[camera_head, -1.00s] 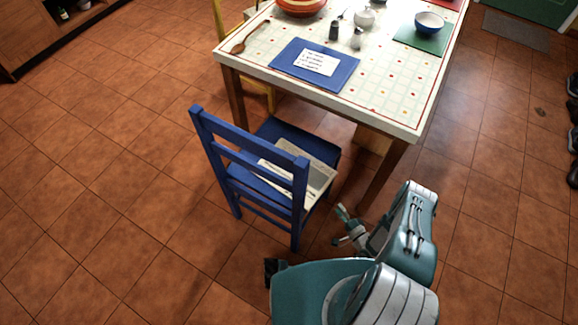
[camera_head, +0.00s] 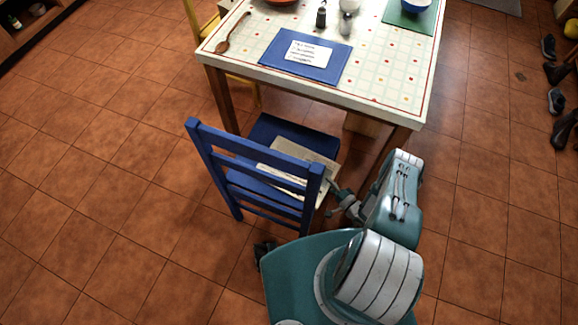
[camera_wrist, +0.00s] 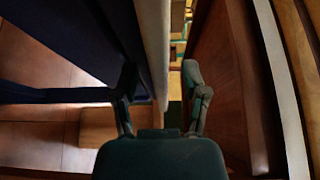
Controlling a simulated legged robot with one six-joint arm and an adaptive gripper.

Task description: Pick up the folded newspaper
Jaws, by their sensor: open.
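The folded newspaper (camera_head: 297,162) lies on the seat of the blue chair (camera_head: 262,130), partly hidden by the chair's backrest. Its right edge sticks out past the seat. My gripper (camera_head: 332,196) is at that right edge, low beside the chair. In the wrist view my gripper (camera_wrist: 160,78) has its two fingers apart. A pale strip, which looks like the newspaper (camera_wrist: 154,45) seen edge-on, runs between the fingers, nearer the left one. I cannot tell whether either finger touches it.
The table (camera_head: 385,85) stands behind the chair, with a blue placemat (camera_head: 270,55), a note (camera_head: 308,53), a wooden spoon (camera_head: 228,38) and shakers. Its near leg is close to my arm. Several shoes (camera_head: 556,100) lie at the right. The tiled floor on the left is clear.

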